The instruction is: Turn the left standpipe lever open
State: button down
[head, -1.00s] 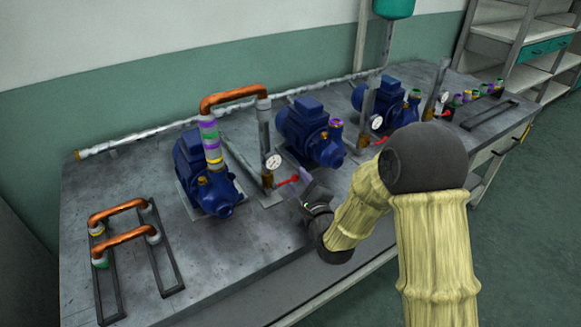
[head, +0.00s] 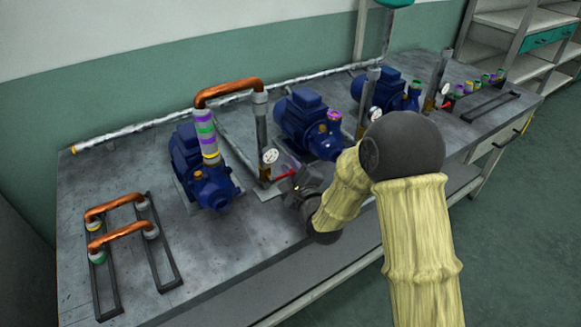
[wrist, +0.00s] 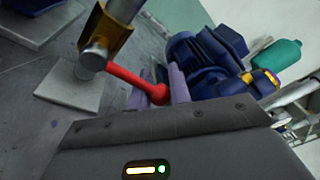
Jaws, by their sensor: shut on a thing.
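The left standpipe (head: 262,137) stands upright on its plate beside the left pump, with a round gauge and a brass valve (head: 265,175) low on it. Its red lever (head: 284,175) sticks out to the right of the valve in the head view. In the wrist view the lever (wrist: 128,76) runs from the brass valve (wrist: 111,38) at upper left down to a rounded end. My gripper (wrist: 168,88) is shut on that end, with its purple fingers on either side of it. In the head view my gripper (head: 291,164) is partly hidden by my wrist.
The left pump (head: 205,170) with a copper pipe (head: 228,91) stands left of the standpipe, and the middle pump (head: 308,124) stands behind my gripper. Racks with copper pipes (head: 117,205) lie at front left. Bench top (head: 225,245) is clear in front.

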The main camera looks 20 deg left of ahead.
jog(key=shift+f+m, duration=0.2)
jog(key=shift+m, duration=0.3)
jog(key=shift+a+f+m+g, duration=0.1)
jog(key=shift+f+m+g, duration=0.25)
jog(key=shift+m, duration=0.65)
jog(key=c, duration=1.3)
grip_release()
jog(key=shift+s, duration=0.1)
jog(key=shift+f, duration=0.1)
